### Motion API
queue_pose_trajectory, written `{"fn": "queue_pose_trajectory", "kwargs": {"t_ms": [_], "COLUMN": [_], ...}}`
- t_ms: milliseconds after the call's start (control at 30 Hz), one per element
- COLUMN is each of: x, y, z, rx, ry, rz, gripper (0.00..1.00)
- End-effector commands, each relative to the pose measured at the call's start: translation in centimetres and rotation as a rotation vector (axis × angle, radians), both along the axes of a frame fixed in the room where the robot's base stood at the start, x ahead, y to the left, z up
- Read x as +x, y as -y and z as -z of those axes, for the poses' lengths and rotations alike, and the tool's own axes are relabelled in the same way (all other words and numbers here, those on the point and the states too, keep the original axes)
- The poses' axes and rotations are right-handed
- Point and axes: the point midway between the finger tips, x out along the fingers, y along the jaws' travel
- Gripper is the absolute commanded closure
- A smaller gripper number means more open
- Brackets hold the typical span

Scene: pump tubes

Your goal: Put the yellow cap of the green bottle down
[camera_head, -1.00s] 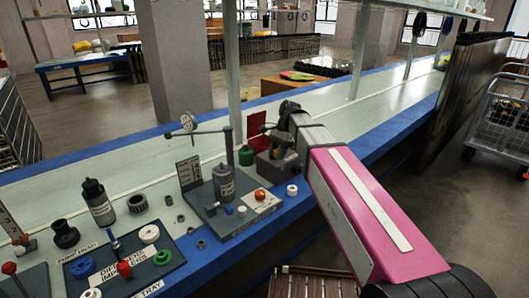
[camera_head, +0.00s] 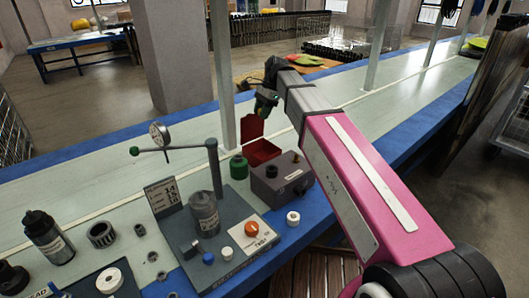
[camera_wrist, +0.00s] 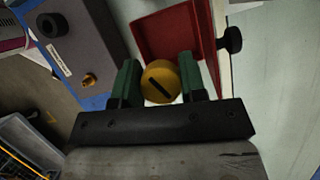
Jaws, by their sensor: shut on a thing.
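The yellow cap (camera_wrist: 160,82) shows in the wrist view between the green fingers of my gripper (camera_wrist: 160,84), which is shut on it. A dark slot crosses the cap's face. In the head view my gripper (camera_head: 265,103) hangs above the bench, over the red tray's area; the cap cannot be made out there. The green bottle (camera_head: 238,167) stands upright on the bench, left of the red tray (camera_head: 262,151), apart from my gripper. The red tray also shows beyond the fingers in the wrist view (camera_wrist: 145,42).
A grey box (camera_head: 282,182) with a brass fitting stands right of the bottle. A dial gauge stand (camera_head: 213,170) with a grey cylinder is at the left. The pale bench beyond the tray is clear.

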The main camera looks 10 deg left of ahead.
Motion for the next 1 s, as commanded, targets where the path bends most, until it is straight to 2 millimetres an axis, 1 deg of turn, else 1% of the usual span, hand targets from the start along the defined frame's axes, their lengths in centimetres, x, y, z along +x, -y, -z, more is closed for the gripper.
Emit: {"fn": "queue_pose_trajectory", "kwargs": {"t_ms": [67,167,500,700,800,1000], "x": [-0.1,-0.1,-0.1,0.0,0.0,0.0], "y": [-0.1,-0.1,-0.1,-0.1,-0.1,-0.1], "z": [0.3,1.7,8.7,12.4,13.4,14.4], "rx": [-0.001,-0.001,-0.002,-0.001,-0.001,0.0], "ry": [-0.001,-0.001,-0.002,-0.001,-0.001,0.0], "rz": [0.003,0.005,0.003,0.003,0.003,0.003], "gripper": [0.9,0.9,0.9,0.9,0.9,0.9]}}
